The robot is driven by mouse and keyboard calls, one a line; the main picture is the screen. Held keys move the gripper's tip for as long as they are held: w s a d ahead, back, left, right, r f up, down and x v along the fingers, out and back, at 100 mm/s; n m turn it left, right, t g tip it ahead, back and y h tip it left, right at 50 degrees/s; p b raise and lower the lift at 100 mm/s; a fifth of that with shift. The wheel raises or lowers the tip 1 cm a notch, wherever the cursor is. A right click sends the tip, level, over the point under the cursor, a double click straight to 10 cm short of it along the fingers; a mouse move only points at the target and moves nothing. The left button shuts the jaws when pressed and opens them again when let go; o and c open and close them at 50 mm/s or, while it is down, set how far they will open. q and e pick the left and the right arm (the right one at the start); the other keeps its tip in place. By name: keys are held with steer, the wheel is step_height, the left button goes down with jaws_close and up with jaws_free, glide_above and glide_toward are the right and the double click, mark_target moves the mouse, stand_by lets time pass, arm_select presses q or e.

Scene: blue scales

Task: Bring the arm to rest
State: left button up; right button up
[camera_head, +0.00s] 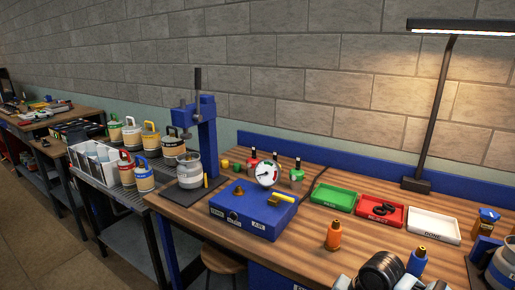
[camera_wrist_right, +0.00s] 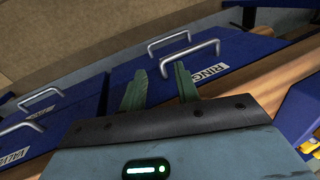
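My right gripper (camera_wrist_right: 160,82) shows in the right wrist view with its two green fingers spread apart and nothing between them. Blue drawer fronts with metal handles lie behind the fingers; the nearer handle (camera_wrist_right: 190,52) appears just past the fingertips, and I cannot tell the exact gap. In the head view a dark rounded part of my own arm shows at the bottom right edge, with no fingers visible. My left gripper is in neither view.
The wooden bench holds a blue gauge box (camera_head: 240,214), a blue press (camera_head: 208,140), green (camera_head: 334,196), red (camera_head: 368,216) and white (camera_head: 418,226) trays, an orange bottle (camera_head: 333,237) and a lamp (camera_head: 430,130). A stool (camera_head: 222,262) stands at the front. A rack of canisters is left.

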steer(key=s+a+f+n+t+y, duration=0.2)
steer(key=s+a+f+n+t, duration=0.25)
steer(key=s+f, duration=0.7)
steer(key=s+d+f+n+t+h, duration=0.1)
steer(key=s+d+f+n, duration=0.1)
steer(key=s, duration=0.5)
steer(key=s+d+f+n+t+h, duration=0.1)
steer(key=s+d+f+n, duration=0.1)
steer(key=s, duration=0.6)
steer(key=shift+s+d+f+n+t+h, duration=0.3)
steer(key=shift+d+f+n+t+h, duration=0.1)
steer(key=shift+d+f, duration=0.2)
steer(key=shift+a, duration=0.1)
